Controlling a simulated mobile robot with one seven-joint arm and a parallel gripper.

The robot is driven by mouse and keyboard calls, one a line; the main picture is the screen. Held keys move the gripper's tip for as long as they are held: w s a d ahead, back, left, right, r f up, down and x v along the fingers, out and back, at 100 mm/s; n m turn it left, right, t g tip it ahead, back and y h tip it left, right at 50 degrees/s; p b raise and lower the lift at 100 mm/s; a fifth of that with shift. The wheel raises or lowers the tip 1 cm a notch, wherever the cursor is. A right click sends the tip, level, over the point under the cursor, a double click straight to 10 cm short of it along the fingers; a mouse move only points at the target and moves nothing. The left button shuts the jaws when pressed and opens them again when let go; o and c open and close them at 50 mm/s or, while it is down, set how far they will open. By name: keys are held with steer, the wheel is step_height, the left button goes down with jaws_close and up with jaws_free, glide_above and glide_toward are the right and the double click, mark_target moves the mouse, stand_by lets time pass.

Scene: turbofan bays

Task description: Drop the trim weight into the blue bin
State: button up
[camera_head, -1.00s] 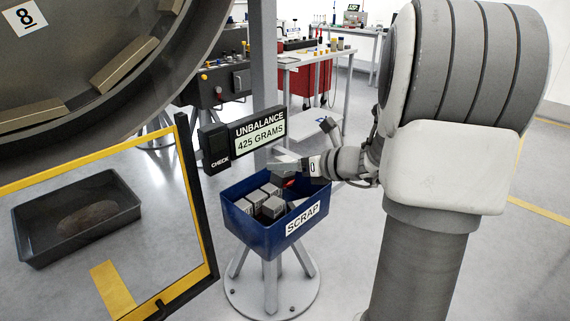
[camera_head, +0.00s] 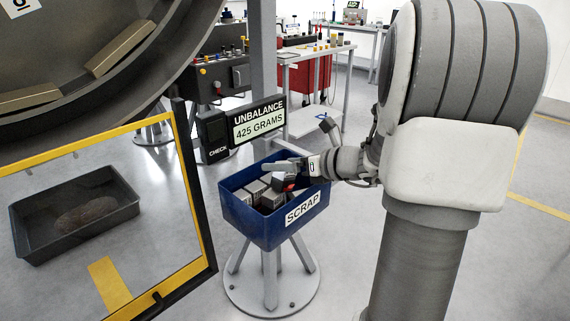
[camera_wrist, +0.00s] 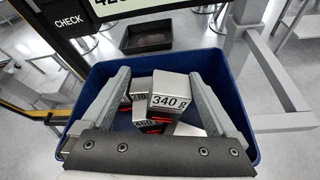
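The blue bin (camera_head: 250,222), labelled SCRAP, stands on a grey pedestal and holds several grey block weights (camera_head: 257,188). My gripper (camera_head: 288,170) is over the bin, its fingers spread. In the wrist view the gripper (camera_wrist: 158,76) has wide-apart fingers, with the bin's blue walls (camera_wrist: 215,62) around them. A weight marked 340 g (camera_wrist: 170,92) shows between the fingers, nearer the right one, among other weights in the bin. I cannot tell whether it touches that finger. Lower weights are partly hidden by it and by the gripper body.
A display (camera_head: 257,122) reading UNBALANCE 425 GRAMS is on a post behind the bin. A yellow-edged frame (camera_head: 187,190) is at left, with a dark tray (camera_head: 120,215) on the floor behind it. A large round casing (camera_head: 100,95) fills the upper left. A workbench (camera_head: 318,52) stands behind.

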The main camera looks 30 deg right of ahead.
steer(key=p+v, duration=0.3)
steer(key=v, duration=1.4)
steer(key=shift+s, duration=0.25)
steer(key=shift+r+p, duration=0.1)
steer(key=shift+p, duration=0.2)
